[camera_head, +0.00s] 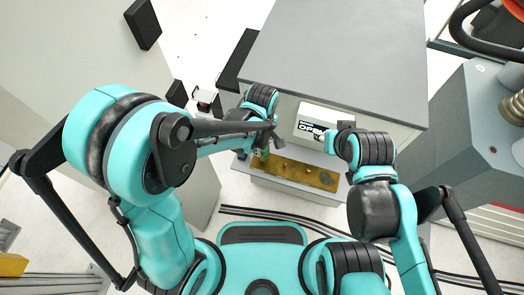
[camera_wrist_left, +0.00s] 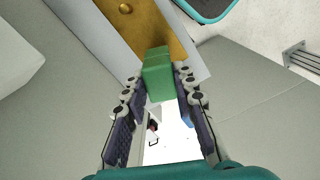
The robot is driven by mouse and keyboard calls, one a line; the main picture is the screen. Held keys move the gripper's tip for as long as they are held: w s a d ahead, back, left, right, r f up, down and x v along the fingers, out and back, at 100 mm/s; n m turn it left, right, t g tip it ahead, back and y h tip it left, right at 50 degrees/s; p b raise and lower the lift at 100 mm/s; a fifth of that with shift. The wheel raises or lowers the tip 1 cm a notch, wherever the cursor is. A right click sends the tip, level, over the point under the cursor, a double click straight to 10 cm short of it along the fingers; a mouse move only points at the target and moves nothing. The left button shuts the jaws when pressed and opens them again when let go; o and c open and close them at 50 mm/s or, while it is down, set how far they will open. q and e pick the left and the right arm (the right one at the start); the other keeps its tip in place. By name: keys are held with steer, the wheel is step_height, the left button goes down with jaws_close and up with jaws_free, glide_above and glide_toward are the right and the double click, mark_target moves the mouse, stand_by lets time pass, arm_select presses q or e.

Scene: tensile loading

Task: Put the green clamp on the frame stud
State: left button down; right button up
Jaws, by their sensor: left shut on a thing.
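The green clamp (camera_wrist_left: 157,72) is a block held between the fingertips of my left gripper (camera_wrist_left: 158,84) in the left wrist view. In the head view, my left gripper (camera_head: 265,142) is over the left end of a brown tray insert, with a bit of the green clamp (camera_head: 262,154) showing below it. My right gripper (camera_head: 338,142) is beside the white box marked OPEN; its fingers are not clear. I cannot make out the frame stud with certainty.
The white box (camera_head: 318,118) stands at the cabinet's front. A grey machine (camera_head: 460,130) with a brass-coloured part (camera_head: 512,108) stands at the right.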

arm_select(q)
step_height(320, 180, down, 3)
steer(key=shift+r+b, duration=0.15)
steer(key=shift+b, duration=0.4)
steer(key=shift+f, duration=0.3)
steer(key=shift+f, duration=0.15)
steer(key=c, duration=1.2)
jaws_free()
